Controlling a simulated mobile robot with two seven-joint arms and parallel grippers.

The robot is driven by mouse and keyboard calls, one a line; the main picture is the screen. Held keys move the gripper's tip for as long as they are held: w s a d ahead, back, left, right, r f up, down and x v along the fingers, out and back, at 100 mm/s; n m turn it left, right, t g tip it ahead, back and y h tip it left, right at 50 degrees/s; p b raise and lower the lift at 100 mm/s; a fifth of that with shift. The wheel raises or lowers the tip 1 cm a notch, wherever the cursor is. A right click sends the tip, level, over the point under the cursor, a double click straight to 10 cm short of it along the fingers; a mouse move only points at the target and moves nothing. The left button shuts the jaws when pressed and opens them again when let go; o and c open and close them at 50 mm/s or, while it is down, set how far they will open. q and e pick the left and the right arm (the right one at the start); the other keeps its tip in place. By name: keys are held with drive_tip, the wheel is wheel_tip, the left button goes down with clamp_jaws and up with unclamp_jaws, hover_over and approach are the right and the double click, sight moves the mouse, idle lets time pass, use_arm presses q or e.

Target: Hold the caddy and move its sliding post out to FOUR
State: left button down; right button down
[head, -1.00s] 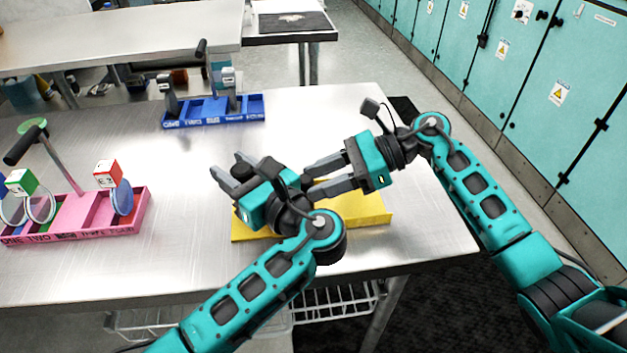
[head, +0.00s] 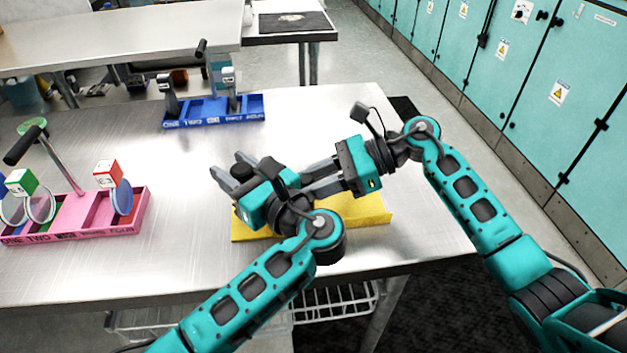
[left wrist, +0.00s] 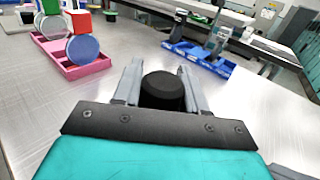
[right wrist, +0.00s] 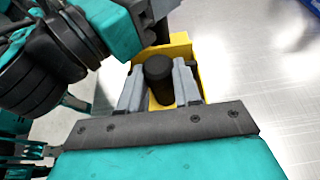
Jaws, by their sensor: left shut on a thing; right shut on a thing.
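The yellow caddy (head: 372,210) sits on the steel table, its middle and left part mostly hidden behind my arms. My left gripper (head: 229,165) is shut on a black round-topped piece (left wrist: 163,88), seen between its fingers in the left wrist view. My right gripper (head: 306,178) is shut on a black cylinder (right wrist: 158,72), which stands above the yellow caddy in the right wrist view. Which of the two is the sliding post I cannot tell. The FOUR mark on the yellow caddy is hidden.
A pink caddy (head: 75,233) with a slanted black-gripped post stands at the left. A blue caddy (head: 215,122) stands at the back. The table's front edge is close to the yellow caddy. Bare table lies between the caddies. Teal cabinets (head: 540,80) line the right.

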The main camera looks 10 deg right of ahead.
drive_tip(key=d, duration=0.8)
drive_tip(key=c, duration=1.1)
unclamp_jaws()
drive_tip(key=shift+o, duration=0.2)
drive_tip(key=v, duration=1.2)
